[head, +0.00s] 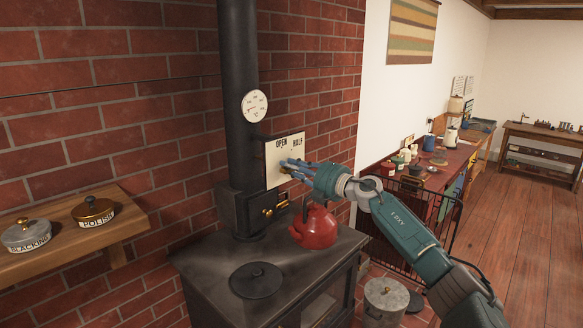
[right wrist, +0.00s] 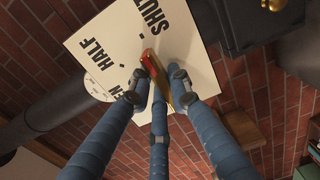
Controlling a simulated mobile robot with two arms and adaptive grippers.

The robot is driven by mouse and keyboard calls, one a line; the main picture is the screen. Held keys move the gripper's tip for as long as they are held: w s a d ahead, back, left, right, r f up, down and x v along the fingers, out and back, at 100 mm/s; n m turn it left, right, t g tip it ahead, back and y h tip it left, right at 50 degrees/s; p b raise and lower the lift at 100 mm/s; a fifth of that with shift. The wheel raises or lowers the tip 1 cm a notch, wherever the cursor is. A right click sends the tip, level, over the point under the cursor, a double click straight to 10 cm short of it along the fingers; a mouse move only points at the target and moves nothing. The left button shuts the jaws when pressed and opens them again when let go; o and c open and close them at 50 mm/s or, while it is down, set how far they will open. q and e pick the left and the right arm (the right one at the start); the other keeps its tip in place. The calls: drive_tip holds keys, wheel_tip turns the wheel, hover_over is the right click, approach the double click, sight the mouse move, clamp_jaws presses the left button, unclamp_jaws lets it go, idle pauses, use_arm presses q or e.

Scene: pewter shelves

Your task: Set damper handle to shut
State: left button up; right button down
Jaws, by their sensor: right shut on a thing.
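The damper plate (head: 275,165) is a cream square on the dark stovepipe, lettered OPEN and HALF in the head view. The right wrist view shows the plate (right wrist: 100,45) turned, with SHUT also readable. The damper handle (right wrist: 151,62), brass with a red end, stands at the plate; its red end lies roughly between the HALF and SHUT marks. My right gripper (head: 287,168) is at the plate, its blue fingers closed around the handle. The fingers (right wrist: 158,88) hide part of the handle. My left gripper is not in view.
A red kettle (head: 315,227) stands on the black stove (head: 215,275), just below my right gripper. A round gauge (head: 254,105) sits on the stovepipe (head: 238,60). A wooden shelf (head: 50,262) with two lidded tins is at left. A wire guard (head: 440,215) stands right of the stove.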

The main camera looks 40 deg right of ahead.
drive_tip(key=c, duration=1.6)
unclamp_jaws()
drive_tip(key=shift+d, duration=0.1)
drive_tip(key=shift+s+d, duration=0.15)
drive_tip(key=shift+s, duration=1.85)
drive_tip(key=shift+s+d, duration=0.2)
drive_tip(key=shift+s, duration=1.8)
drive_tip(key=shift+s+d, duration=0.15)
drive_tip(key=shift+s, duration=1.85)
